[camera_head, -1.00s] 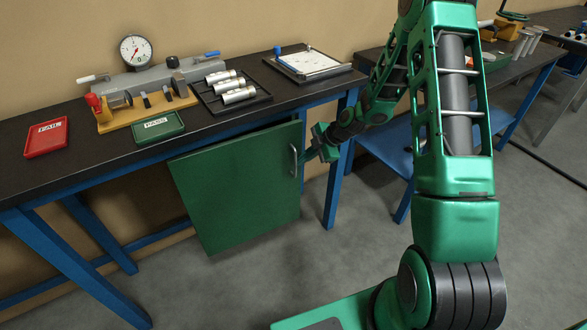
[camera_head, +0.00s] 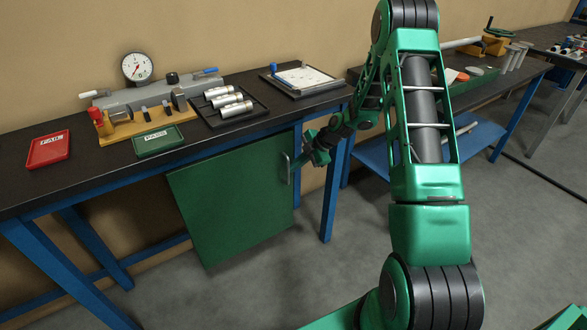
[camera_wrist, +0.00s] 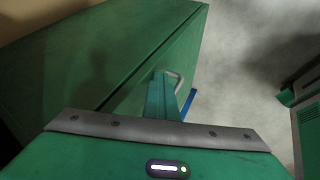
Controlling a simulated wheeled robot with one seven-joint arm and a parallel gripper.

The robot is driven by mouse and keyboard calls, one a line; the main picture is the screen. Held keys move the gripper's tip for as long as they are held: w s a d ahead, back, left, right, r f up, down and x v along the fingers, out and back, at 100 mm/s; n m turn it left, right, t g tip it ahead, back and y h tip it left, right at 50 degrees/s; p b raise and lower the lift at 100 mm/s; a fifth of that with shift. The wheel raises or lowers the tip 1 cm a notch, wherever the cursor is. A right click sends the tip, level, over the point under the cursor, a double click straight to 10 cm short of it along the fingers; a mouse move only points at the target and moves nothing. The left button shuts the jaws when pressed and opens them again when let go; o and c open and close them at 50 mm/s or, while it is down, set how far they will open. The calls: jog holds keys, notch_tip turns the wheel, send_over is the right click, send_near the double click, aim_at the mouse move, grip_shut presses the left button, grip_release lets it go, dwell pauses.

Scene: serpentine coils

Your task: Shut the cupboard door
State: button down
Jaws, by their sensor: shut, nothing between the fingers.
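The green cupboard door (camera_head: 230,195) hangs under the black-topped bench, its grey handle (camera_head: 287,168) near its right edge. Its top edge runs nearly parallel to the bench front; I cannot tell whether it is fully closed. My gripper (camera_head: 302,161) is at the handle side of the door, just right of the handle. In the wrist view my shut fingers (camera_wrist: 163,95) point towards the door front, with the handle (camera_wrist: 175,80) just beyond them. Nothing is held. Whether the fingers touch the door or handle is hidden. A dark seam runs along the green cupboard in that view.
A blue bench leg (camera_head: 334,190) stands right of the cupboard. The grey floor (camera_head: 270,270) in front is clear.

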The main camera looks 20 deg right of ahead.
jog(key=s+d+r+m+g+h, duration=0.1)
jog(key=s+d+r+m+h, duration=0.15)
jog(key=s+r+m, duration=0.65)
jog(key=s+d+r+m+g+h, duration=0.2)
jog(key=s+d+r+m, duration=0.15)
jog(key=s+r, duration=1.05)
jog(key=s+a+r+m+g, duration=0.1)
jog(key=s+r+m+g, duration=0.1)
jog(key=s+m, duration=1.1)
jog(key=s+h, duration=0.1)
jog(key=s, duration=1)
jog(key=shift+s+a+r, duration=0.2)
jog(key=shift+s+a, duration=0.1)
jog(key=shift+s, duration=0.05)
jog(key=shift+w+f, duration=0.25)
jog(key=shift+w, duration=0.4)
